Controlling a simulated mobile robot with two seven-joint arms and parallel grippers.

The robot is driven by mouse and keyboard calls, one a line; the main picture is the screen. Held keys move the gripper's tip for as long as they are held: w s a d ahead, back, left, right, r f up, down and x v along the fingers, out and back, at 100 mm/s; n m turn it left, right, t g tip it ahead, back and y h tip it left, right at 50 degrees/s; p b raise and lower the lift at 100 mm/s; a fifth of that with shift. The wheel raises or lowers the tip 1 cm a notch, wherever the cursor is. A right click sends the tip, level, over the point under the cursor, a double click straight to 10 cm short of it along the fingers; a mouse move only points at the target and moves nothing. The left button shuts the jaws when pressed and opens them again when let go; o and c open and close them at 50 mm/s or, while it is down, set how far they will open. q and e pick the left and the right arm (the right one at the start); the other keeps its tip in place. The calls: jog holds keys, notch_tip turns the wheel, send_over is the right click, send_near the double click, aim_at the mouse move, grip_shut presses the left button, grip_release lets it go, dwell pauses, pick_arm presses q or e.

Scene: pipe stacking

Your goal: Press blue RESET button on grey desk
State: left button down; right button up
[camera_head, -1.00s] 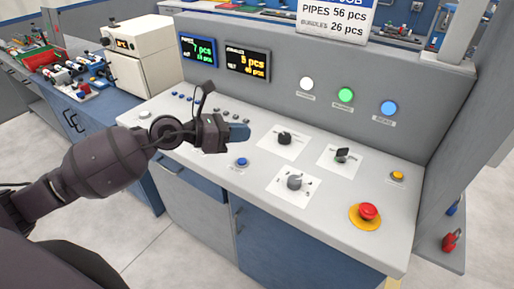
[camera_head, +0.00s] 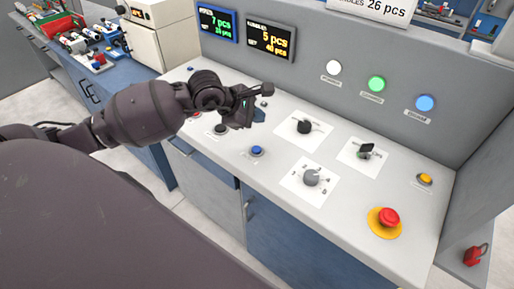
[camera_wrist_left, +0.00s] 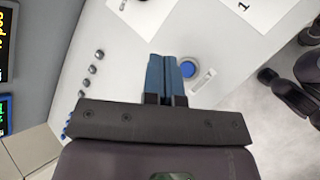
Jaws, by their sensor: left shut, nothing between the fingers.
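The blue button (camera_head: 257,151) sits near the front edge of the grey desk (camera_head: 345,235), with a small label beside it that is too small to read. My right gripper is not in view.
Black knobs (camera_head: 305,127) and (camera_head: 366,150), a grey dial (camera_head: 312,178) and a red emergency button (camera_head: 389,217) on a yellow base stand to the right. A yellow button (camera_head: 425,179) is at the far right. The upright panel with displays (camera_head: 270,40) rises behind.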

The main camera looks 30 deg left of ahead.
pick_arm(q)
jog(key=b, duration=0.4)
send_over(257, 150)
notch_tip(257, 150, down, 8)
jog(key=shift+r, duration=0.15)
jog(key=shift+f+b, duration=0.4)
jog(key=shift+f, duration=0.15)
dwell(0.4)
dwell(0.5)
